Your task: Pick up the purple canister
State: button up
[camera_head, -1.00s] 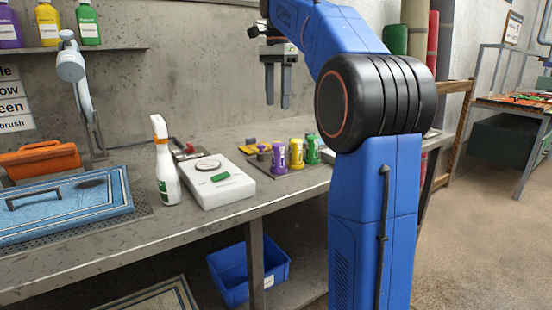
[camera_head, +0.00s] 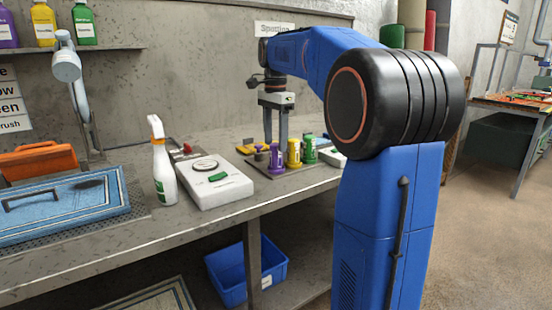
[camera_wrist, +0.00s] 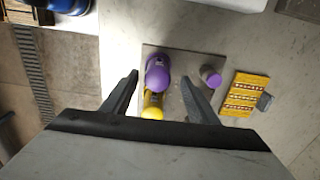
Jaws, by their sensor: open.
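The purple canister (camera_head: 276,160) stands upright on a dark tray (camera_head: 262,172) on the workbench, beside the yellow canister (camera_head: 293,153) and the green canister (camera_head: 310,149). My gripper (camera_head: 276,142) is open, pointing down, just above and behind the canisters in the head view. In the wrist view, my gripper (camera_wrist: 165,95) is seen from above with its fingers spread. The purple canister (camera_wrist: 158,72) shows between the fingertips and a little beyond them, with the yellow canister (camera_wrist: 152,104) nearer, between the fingers. I see no contact. The green canister is hidden in the wrist view.
A small purple cap-like piece (camera_wrist: 211,77) is on the tray, with a yellow patterned block (camera_wrist: 245,94) beside it. A white device (camera_head: 213,184) and a spray bottle (camera_head: 161,165) stand to the left. A blue bin (camera_head: 232,272) sits below the bench.

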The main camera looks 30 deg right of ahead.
jog(key=shift+s+f, duration=0.2)
jog(key=shift+f, duration=1.85)
jog(key=c, duration=1.2)
jog(key=shift+r, duration=0.1)
notch_tip(320, 180, up, 10)
jog(key=shift+f, duration=0.1)
jog(key=o, duration=0.4)
jog(key=shift+c, duration=1.4)
